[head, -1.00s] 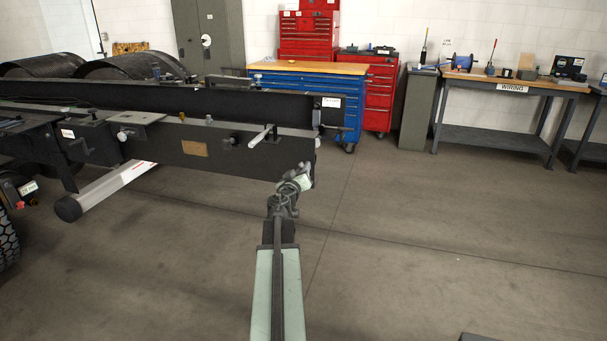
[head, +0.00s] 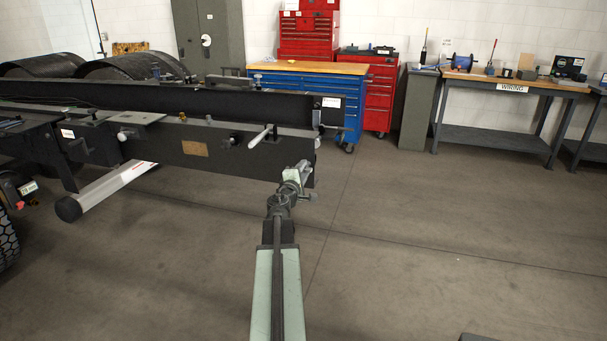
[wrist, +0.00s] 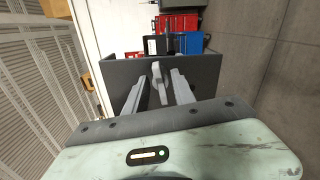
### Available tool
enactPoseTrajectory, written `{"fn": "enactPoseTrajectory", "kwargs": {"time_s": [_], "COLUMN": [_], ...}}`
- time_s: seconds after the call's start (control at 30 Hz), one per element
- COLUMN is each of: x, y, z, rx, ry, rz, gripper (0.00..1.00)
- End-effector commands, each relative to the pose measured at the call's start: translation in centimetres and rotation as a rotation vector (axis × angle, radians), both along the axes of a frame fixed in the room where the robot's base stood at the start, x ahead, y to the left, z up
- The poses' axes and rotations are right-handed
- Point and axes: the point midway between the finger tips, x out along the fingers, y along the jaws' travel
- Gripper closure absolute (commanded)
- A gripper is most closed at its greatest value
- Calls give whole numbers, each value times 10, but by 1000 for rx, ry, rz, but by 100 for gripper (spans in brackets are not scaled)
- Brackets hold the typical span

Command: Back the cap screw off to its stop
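What appears to be the cap screw is a small pale grey bar-shaped handle (wrist: 157,80) at the dark grey end of the frame in the wrist view. A pale handle also shows on the side of the black frame in the head view (head: 260,136); I cannot tell whether it is the same part. My gripper (wrist: 162,84) is open, its two grey fingers apart on either side of the bar, with gaps visible. In the head view, my gripper (head: 298,172) is at the frame's near right end, and its fingertips are hard to make out.
The long black frame (head: 200,101) runs left from my gripper. A pale cylinder-like leg (head: 112,188) sticks out below it. A blue tool cabinet (head: 300,103) and a wiring bench (head: 500,88) stand behind. The floor to the right is clear.

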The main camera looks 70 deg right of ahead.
Motion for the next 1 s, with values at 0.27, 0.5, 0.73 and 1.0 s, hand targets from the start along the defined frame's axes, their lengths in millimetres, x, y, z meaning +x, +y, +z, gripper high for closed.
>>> {"fn": "enactPoseTrajectory", "kwargs": {"time_s": [0.27,0.5,0.73,1.0], "x": [0,0,-1,-3], "y": [0,0,13,44], "z": [0,0,0,0], "rx": [0,0,0,0], "ry": [-2,-2,-2,-2], "rz": [0,0,0,1], "gripper": [16,0,0,0]}}
